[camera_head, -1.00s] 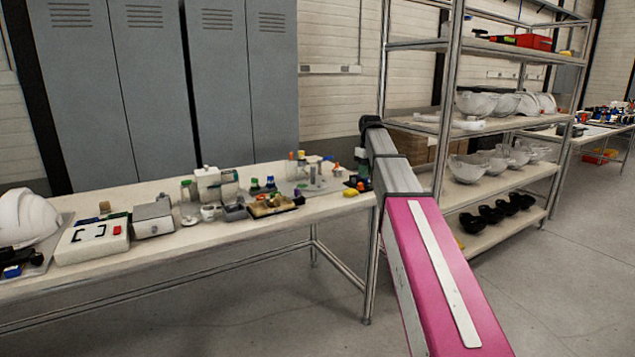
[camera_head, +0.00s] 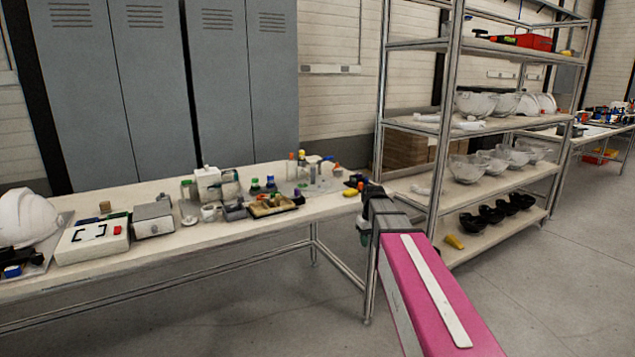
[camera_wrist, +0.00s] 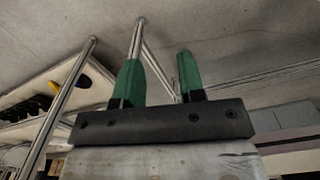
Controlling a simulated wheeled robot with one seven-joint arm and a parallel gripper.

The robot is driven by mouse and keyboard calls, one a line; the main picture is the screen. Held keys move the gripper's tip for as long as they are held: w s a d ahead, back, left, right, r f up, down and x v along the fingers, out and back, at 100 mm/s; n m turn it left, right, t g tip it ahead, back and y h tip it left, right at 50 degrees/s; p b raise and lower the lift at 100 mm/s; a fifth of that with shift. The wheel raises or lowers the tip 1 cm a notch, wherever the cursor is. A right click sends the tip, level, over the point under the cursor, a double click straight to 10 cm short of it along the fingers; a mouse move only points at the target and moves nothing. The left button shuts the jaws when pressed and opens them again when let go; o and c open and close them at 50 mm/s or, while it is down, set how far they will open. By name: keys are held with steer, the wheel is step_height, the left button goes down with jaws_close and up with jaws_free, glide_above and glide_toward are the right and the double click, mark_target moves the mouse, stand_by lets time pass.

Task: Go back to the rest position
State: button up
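My gripper shows in the wrist view (camera_wrist: 160,80) with two green fingers standing apart and nothing between them. Past the fingers are grey floor and metal table or rack legs. In the head view my pink and grey arm reaches forward from the lower right. Its end is by the right end of the workbench (camera_head: 200,250), in front of the metal shelf rack (camera_head: 446,130). Only a small dark green part of the gripper shows there, and its fingertips cannot be made out.
The workbench holds a white helmet (camera_head: 25,218), a white box with a red button (camera_head: 92,242) and several small items. The rack holds clear shells (camera_head: 467,168), black shells (camera_head: 490,214) and a yellow item (camera_head: 453,241). Open floor lies at the right.

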steer(key=s+f+m, duration=0.3)
steer(key=s+f, duration=1.2)
steer(key=s, duration=0.4)
steer(key=shift+s+f, duration=0.15)
steer(key=shift+s, duration=0.1)
